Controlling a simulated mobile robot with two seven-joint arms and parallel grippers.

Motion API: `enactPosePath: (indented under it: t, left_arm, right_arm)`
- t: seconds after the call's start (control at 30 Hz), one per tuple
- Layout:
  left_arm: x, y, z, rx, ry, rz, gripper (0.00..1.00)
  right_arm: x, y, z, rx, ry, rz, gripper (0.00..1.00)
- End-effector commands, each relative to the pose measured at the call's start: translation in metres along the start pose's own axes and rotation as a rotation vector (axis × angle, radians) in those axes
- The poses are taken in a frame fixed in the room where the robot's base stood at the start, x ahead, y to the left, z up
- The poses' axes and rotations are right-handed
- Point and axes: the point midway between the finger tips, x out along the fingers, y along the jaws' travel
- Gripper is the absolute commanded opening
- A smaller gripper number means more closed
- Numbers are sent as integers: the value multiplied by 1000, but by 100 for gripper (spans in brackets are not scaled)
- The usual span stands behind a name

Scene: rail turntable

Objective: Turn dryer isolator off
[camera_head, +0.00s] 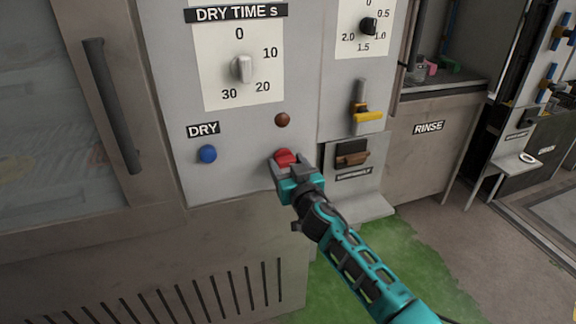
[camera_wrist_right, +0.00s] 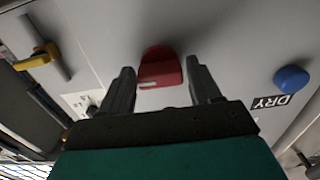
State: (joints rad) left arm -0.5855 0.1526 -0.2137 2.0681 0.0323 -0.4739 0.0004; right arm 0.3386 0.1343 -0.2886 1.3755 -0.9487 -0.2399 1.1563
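The red switch handle (camera_head: 285,158) sits low on the grey dryer panel (camera_head: 190,100), right of the blue button; I take it to be the dryer isolator. My right gripper (camera_head: 284,168) is right at it, coming from below right in the head view. In the right wrist view the red handle (camera_wrist_right: 160,68) shows between the two fingertips of my right gripper (camera_wrist_right: 162,85). The fingers are apart, with a gap on each side of the handle. Whether they touch it cannot be told. My left gripper is out of view.
A blue DRY button (camera_head: 208,154), a brown lamp (camera_head: 282,120) and a white DRY TIME knob (camera_head: 243,69) are on the same panel. To the right are a yellow-handled lever (camera_head: 366,116) and a brown rocker (camera_head: 351,158). A RINSE cabinet (camera_head: 440,150) stands further right.

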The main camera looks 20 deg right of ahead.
Motion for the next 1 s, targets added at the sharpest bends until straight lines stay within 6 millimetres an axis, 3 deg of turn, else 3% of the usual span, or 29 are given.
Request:
enactPosePath:
  t: [0.4, 0.73, 1.0]
  left_arm:
    - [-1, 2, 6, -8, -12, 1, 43]
    - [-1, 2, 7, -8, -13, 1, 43]
    - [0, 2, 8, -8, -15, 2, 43]
  right_arm:
    - [0, 0, 0, 0, 0, 0, 25]
    - [0, 0, 0, -58, 0, 0, 25]
    - [0, 0, 1, -243, 0, 0, 25]
